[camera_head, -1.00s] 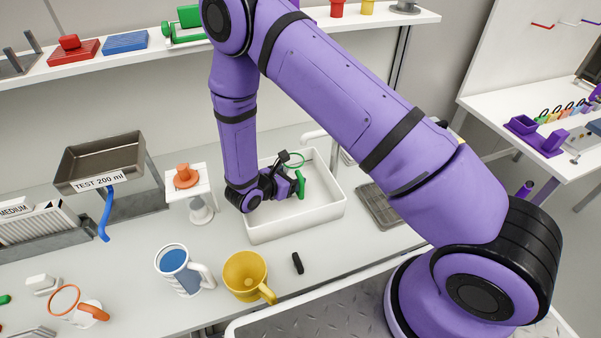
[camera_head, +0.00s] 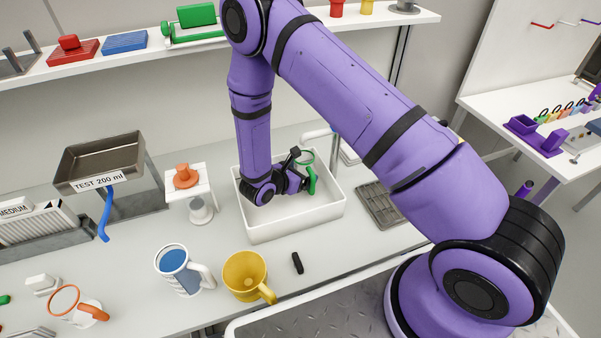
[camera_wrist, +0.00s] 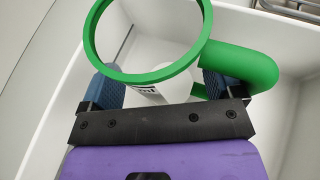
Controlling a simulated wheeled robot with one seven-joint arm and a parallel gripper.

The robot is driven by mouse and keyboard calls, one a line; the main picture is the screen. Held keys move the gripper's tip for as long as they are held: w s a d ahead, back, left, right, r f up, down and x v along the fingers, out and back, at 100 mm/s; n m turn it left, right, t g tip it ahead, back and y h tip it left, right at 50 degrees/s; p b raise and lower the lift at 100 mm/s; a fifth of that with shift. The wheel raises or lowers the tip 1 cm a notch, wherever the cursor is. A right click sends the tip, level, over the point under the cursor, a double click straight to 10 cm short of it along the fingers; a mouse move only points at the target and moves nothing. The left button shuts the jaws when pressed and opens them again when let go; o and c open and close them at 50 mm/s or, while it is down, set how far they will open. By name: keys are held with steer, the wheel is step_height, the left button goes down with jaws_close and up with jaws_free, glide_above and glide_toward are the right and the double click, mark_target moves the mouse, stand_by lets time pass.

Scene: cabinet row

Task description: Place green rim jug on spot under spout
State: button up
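The green rim jug (camera_wrist: 148,86) has a pale body, a green ring rim and a thick green handle, which points right in the wrist view. I cannot tell whether the jug touches the basin floor.
A yellow mug (camera_head: 245,275), a blue-filled mug (camera_head: 182,268) and a small black piece (camera_head: 297,263) stand in front of the basin. A white stand with an orange piece (camera_head: 186,177) is left of it. A grey drain rack (camera_head: 378,204) is right of it.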

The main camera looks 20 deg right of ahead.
steer(key=shift+r, duration=0.15)
steer(key=shift+s+a+r, duration=0.1)
steer(key=shift+a, duration=0.2)
steer(key=v, duration=1.1)
steer(key=s+d+r+m+g+y, duration=0.15)
steer(key=d+r+m, duration=0.25)
steer(key=r, duration=0.5)
steer(key=s+d+r+m+g+y, duration=0.15)
steer(key=d+r+m, duration=0.25)
steer(key=r, duration=0.4)
steer(key=s+d+r+m+g, duration=0.2)
steer(key=d+r+m+g, duration=0.15)
steer(key=r, duration=0.55)
steer(key=s+d+r+m+t+y, duration=0.2)
steer(key=s+r+m+t+y, duration=0.1)
steer(key=s+r+m, duration=0.3)
steer(key=s+d+r+m+t+y, duration=0.3)
steer(key=s+r+m+y, duration=0.3)
steer(key=s+r, duration=0.4)
steer(key=s, duration=0.3)
steer(key=shift+s, duration=0.35)
steer(key=shift+d, duration=0.1)
steer(key=shift+c, duration=0.5)
